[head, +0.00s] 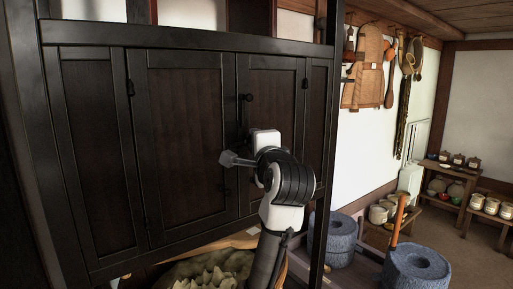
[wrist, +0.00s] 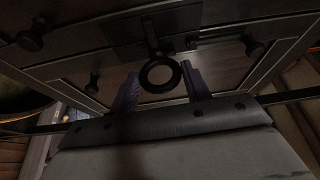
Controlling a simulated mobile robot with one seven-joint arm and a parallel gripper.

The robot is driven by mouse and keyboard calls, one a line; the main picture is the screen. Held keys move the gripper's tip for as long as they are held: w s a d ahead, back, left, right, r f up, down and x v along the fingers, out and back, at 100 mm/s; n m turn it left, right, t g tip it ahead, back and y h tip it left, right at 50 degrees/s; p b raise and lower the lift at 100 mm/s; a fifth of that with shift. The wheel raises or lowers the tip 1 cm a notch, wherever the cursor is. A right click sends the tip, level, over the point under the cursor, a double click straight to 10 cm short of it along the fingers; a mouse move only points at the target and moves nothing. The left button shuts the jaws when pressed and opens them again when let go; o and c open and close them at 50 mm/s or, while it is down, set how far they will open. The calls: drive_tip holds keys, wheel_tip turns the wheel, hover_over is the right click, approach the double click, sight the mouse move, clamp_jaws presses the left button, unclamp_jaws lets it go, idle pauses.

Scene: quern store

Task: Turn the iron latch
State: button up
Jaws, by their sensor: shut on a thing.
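The iron latch shows in the wrist view as a dark ring (wrist: 160,74) hanging from a dark plate on the cabinet front. My gripper (wrist: 160,78) has one finger on each side of the ring and is shut on it. In the head view my wrist and forearm are in front of the tall dark wooden cabinet (head: 190,140), at the right-hand door. There they hide the latch and the fingertips. The cabinet doors look closed.
A small dark knob (head: 246,97) is on the right-hand door above my wrist. Blue-grey quern stones (head: 416,268) stand on the floor at the right. Shelves with pots (head: 490,205) are farther right. Pale lumpy material (head: 212,272) lies below the cabinet.

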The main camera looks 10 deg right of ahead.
drive_tip(key=shift+o, duration=0.2)
drive_tip(key=shift+m, duration=0.3)
drive_tip(key=o, duration=1)
drive_tip(key=shift+c, duration=0.2)
drive_tip(key=s+b, duration=0.4)
drive_tip(key=s, duration=1)
drive_tip(key=shift+b, duration=0.3)
drive_tip(key=shift+w, duration=0.1)
